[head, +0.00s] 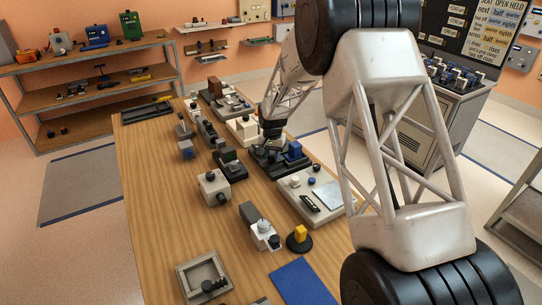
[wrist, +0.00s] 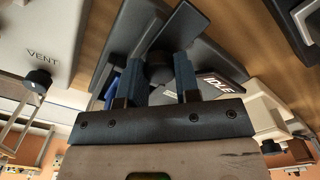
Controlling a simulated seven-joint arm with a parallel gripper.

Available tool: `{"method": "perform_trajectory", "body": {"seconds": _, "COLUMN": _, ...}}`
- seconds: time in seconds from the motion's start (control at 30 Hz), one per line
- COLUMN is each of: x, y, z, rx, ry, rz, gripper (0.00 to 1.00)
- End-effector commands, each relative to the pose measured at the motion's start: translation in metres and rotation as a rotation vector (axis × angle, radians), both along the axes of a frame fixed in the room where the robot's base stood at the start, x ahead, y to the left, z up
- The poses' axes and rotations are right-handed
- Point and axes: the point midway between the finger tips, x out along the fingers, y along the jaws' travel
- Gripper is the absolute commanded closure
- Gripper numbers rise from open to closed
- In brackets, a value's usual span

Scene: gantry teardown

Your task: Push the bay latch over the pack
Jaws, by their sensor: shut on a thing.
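My gripper (head: 272,138) is over the dark bay unit (head: 268,164) on the right side of the wooden bench. In the wrist view my gripper (wrist: 158,66) has its two blue-grey fingers on either side of a round black knob (wrist: 159,72), which appears to be the bay latch's knob. A dark flat bar lies just beyond the knob. A blue block (head: 293,150), likely the pack, sits at the right of the bay unit; a little blue (wrist: 110,94) shows beside the left finger. An IDLE label (wrist: 217,86) is right of the fingers. The latch's full shape is hidden.
A pale panel marked VENT (wrist: 42,54) with a black knob is close on the left in the wrist view. Several small devices line the bench (head: 160,200), whose left front is clear.

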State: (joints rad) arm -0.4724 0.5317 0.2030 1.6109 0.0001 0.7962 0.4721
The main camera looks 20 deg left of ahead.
Motion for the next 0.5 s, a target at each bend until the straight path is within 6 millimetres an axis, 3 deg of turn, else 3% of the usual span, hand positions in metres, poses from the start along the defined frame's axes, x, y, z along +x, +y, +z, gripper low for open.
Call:
{"method": "perform_trajectory", "body": {"seconds": 0.2, "x": 0.018, "y": -0.018, "z": 0.000, "rx": 0.000, "ry": -0.001, "rz": -0.002, "gripper": 1.00}}
{"method": "perform_trajectory", "body": {"seconds": 0.5, "x": 0.021, "y": -0.021, "z": 0.001, "rx": 0.000, "ry": -0.002, "rz": -0.001, "gripper": 1.00}}
